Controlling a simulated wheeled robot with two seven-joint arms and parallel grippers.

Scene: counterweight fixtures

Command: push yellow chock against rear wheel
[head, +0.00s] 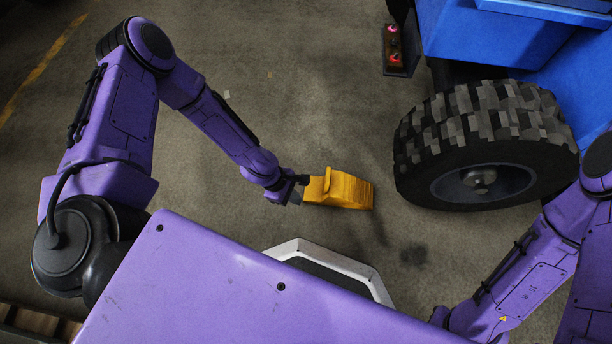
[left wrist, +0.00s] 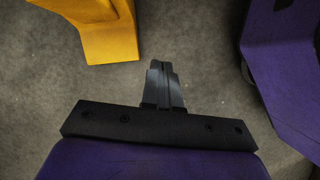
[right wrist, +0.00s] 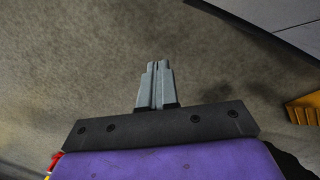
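The yellow chock (head: 345,190) lies on the floor left of the rear wheel (head: 470,150), with a narrow strip of floor between them in the head view. The wheel has a chunky black and grey tread. My left gripper (head: 299,189) is at the chock's left end, and the head view does not settle whether they touch. In the left wrist view the chock (left wrist: 108,35) is at the upper left, beside the closed, empty fingers (left wrist: 162,75). My right gripper (right wrist: 155,75) is shut and empty over floor; its fingers are hidden in the head view.
A blue vehicle body (head: 500,35) stands above and behind the wheel. A small dark box with pink-red lights (head: 394,45) is at the top. A yellow floor line (head: 45,62) runs at the far left. Bare concrete surrounds the chock.

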